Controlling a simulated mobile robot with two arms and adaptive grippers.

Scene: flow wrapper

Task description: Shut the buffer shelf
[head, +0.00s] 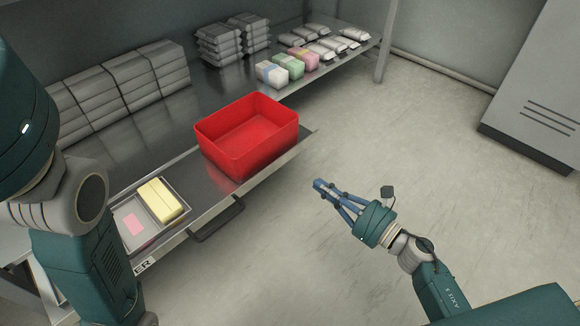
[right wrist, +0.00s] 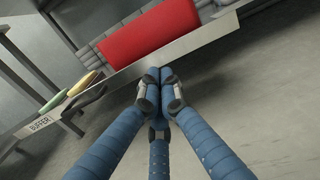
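The buffer shelf (head: 200,190) is a metal shelf standing out from the front of the workbench. Its front edge carries a dark bar handle (head: 217,221) and a label, which reads BUFFER in the right wrist view (right wrist: 40,125). The handle also shows there (right wrist: 84,99). A red bin (head: 240,155) and a grey tray (head: 122,211) with a yellow block (head: 160,198) rest on the shelf. My right gripper (head: 319,184) is over open floor, right of the handle and apart from the shelf, its blue fingers together and empty. My left arm fills the left side; its gripper is out of view.
The bench top (head: 205,90) holds grey package stacks (head: 160,65), small coloured packs (head: 287,65) and silvery pouches (head: 325,47). A bench leg (head: 387,40) stands at the far end. A grey cabinet (head: 540,90) is at right. The floor (head: 400,130) between is clear.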

